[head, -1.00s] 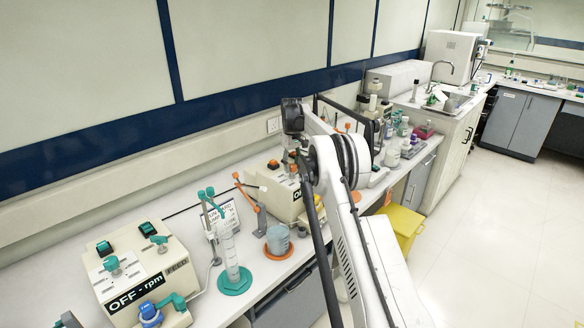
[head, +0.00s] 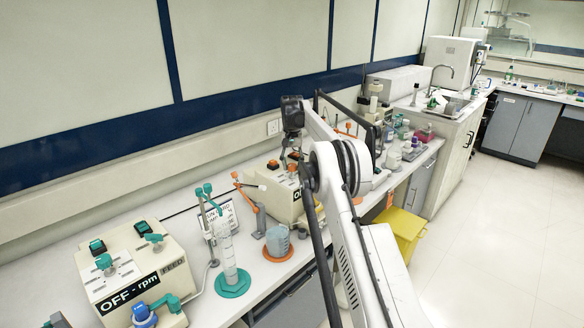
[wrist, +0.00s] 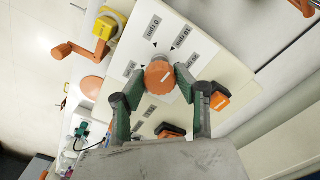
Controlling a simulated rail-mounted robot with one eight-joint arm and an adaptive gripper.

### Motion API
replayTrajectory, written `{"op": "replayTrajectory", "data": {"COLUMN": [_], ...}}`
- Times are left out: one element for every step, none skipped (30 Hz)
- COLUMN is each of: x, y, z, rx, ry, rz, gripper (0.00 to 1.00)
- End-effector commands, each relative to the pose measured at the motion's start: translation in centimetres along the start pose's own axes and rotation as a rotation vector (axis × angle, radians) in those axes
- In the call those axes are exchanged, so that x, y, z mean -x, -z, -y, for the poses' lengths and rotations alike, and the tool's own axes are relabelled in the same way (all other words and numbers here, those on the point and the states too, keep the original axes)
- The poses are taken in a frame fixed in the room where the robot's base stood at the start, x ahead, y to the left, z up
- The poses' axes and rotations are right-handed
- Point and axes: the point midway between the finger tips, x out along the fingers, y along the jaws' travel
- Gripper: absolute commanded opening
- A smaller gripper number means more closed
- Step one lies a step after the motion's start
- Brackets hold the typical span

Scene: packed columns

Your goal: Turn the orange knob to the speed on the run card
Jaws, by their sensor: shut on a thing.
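In the wrist view, the orange knob (wrist: 158,77) sits on a white dial panel (wrist: 150,30) with printed rpm labels and small black pointer marks around it. My gripper (wrist: 160,80) is shut on the knob, one finger on each side. A pale line shows on the knob's face. In the head view, my gripper (head: 294,160) is over the far cream pump box (head: 268,204), and the knob is hidden there. The run card (head: 224,213) stands on the bench behind a clear cylinder; it is partly hidden and its speed is too small to read.
A near cream box (head: 135,270) labelled "OFF - rpm" has teal and blue fittings. The cylinder (head: 228,262) on a teal base and a beaker (head: 277,243) on an orange base stand between the boxes. Orange switches (wrist: 220,100) sit close to my fingers.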

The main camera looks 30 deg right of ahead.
Motion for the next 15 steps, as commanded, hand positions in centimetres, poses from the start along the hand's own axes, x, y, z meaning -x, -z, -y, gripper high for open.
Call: {"op": "replayTrajectory", "data": {"x": [0.02, 0.03, 0.04, 0.05, 0.06, 0.06, 0.07, 0.08, 0.08, 0.09, 0.09, 0.09, 0.10, 0.10, 0.10], "y": [0.02, 0.02, 0.02, 0.02, 0.02, 0.02, 0.02, 0.02, 0.02, 0.02, 0.02, 0.02, 0.02, 0.02, 0.02], "z": [0.00, 0.00, 0.00, 0.00, 0.00, 0.00, 0.00, 0.00, 0.00, 0.00, 0.00, 0.00, 0.00, 0.00, 0.00], "rx": [-0.017, -0.029, -0.041, -0.049, -0.057, -0.065, -0.070, -0.074, -0.079, -0.082, -0.084, -0.086, -0.087, -0.087, -0.088], "ry": [0.000, 0.000, 0.000, 0.000, 0.000, 0.000, 0.000, 0.000, 0.000, 0.000, 0.000, 0.000, 0.000, 0.000, 0.000], "rz": [-0.001, -0.001, -0.001, -0.001, -0.001, -0.001, -0.001, -0.001, -0.001, -0.001, -0.001, -0.001, -0.001, -0.001, -0.001], "gripper": [0.03, 0.03, 0.03, 0.03, 0.03, 0.03, 0.03, 0.03, 0.03, 0.03, 0.03, 0.03, 0.03, 0.03, 0.03]}}
